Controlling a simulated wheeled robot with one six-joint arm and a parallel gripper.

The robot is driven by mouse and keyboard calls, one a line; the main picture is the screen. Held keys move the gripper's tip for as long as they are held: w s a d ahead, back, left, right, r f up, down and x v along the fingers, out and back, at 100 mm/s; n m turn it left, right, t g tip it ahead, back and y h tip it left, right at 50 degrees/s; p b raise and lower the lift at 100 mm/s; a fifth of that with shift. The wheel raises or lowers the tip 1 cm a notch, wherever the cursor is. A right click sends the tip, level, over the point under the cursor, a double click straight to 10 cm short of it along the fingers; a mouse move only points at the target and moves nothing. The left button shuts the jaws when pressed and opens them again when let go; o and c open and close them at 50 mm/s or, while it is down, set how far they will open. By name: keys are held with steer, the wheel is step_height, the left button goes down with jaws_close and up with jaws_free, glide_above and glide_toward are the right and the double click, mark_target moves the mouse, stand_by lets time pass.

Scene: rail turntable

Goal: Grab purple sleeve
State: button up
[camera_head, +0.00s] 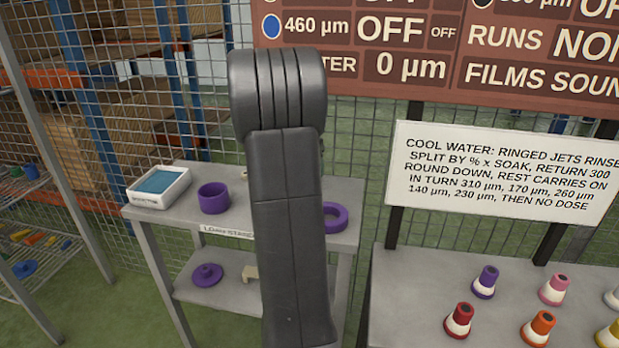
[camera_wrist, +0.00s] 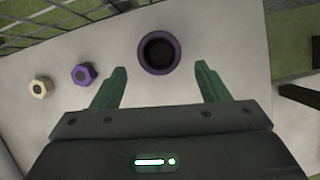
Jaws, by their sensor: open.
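In the wrist view, a round purple sleeve (camera_wrist: 176,55) with a dark inside stands on a pale surface. My gripper (camera_wrist: 160,80) is open and empty, its green fingers apart on either side of and just short of the sleeve. In the head view, a short purple cylinder (camera_head: 213,198) stands on the grey stand's top, and a flatter purple ring (camera_head: 336,217) lies at its right end, partly behind my arm. I cannot tell which head-view thing matches the wrist-view sleeve. My arm hides the gripper in the head view.
The wrist view shows a purple nut-like piece (camera_wrist: 83,75) and a cream one (camera_wrist: 41,87) left of the gripper. A white tray with blue contents (camera_head: 160,187) stands at the stand's left end. A purple flanged disc (camera_head: 207,275) lies on its lower shelf. Coloured bottles stand at right.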

steer(key=shift+w+d, duration=0.3)
steer(key=shift+w, duration=0.3)
steer(key=b+x, duration=0.1)
steer(key=x, duration=0.4)
steer(key=shift+w, duration=0.1)
steer(key=shift+c, duration=0.2)
steer(key=c, duration=1.1)
steer(key=shift+c, duration=0.4)
steer(key=shift+r, duration=0.15)
